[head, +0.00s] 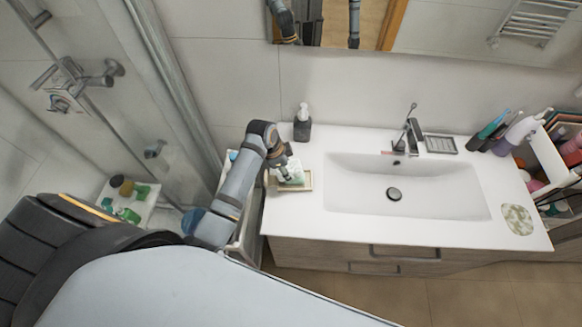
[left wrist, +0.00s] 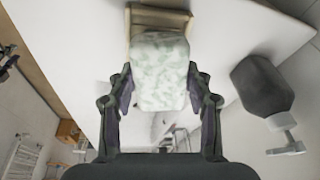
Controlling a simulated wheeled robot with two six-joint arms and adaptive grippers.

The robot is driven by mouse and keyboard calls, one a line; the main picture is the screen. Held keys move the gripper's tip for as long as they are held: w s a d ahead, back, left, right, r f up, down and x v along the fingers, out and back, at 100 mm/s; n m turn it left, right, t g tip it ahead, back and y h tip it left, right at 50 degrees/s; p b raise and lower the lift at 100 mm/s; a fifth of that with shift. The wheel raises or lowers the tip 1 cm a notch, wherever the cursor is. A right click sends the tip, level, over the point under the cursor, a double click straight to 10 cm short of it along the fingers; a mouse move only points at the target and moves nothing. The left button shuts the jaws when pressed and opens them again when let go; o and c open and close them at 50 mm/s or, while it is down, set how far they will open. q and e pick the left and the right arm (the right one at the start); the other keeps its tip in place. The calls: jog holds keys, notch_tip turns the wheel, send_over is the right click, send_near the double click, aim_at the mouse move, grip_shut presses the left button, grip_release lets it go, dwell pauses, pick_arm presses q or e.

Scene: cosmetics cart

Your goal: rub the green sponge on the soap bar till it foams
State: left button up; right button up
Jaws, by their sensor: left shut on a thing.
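My left gripper (head: 284,168) is at the left end of the white counter. It is shut on the green sponge, which looks pale green with white, foam-like patches (head: 292,174). In the left wrist view, the sponge (left wrist: 160,75) sits between the two fingers of the left gripper (left wrist: 160,95). A beige tray (head: 306,184) lies under the sponge on the counter; its edge also shows in the left wrist view (left wrist: 160,20). I cannot make out the soap bar, and cannot tell whether the sponge touches it. My right gripper is not in view.
A dark soap dispenser (head: 302,124) stands just behind the tray. The sink basin (head: 440,185) with a faucet (head: 413,140) is to the right. A caddy of bottles (head: 548,160) and a mottled round disc (head: 517,219) are at the far right. A mirror hangs behind.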

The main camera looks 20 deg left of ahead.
pick_arm(q)
jog(key=shift+d, duration=0.1)
jog(key=shift+w+d+r, duration=0.1)
jog(key=shift+w+d, duration=0.15)
jog(key=shift+d, duration=0.4)
jog(key=shift+w+d, duration=0.2)
jog(key=shift+d, duration=0.45)
jog(key=shift+s+a+r, duration=0.1)
jog(key=shift+s+a, duration=0.15)
jog(key=shift+a, duration=0.45)
jog(key=shift+s+a, duration=0.2)
jog(key=shift+a, duration=0.5)
jog(key=shift+w+d+r, duration=0.1)
jog(key=shift+w+d, duration=0.1)
jog(key=shift+d, duration=0.5)
jog(key=shift+w+d, duration=0.2)
jog(key=shift+d, duration=0.5)
jog(key=shift+s+a+r, duration=0.1)
jog(key=shift+s+a, duration=0.1)
jog(key=shift+a, duration=0.5)
jog(key=shift+s+a, duration=0.2)
jog(key=shift+a, duration=0.5)
jog(key=shift+d, duration=0.1)
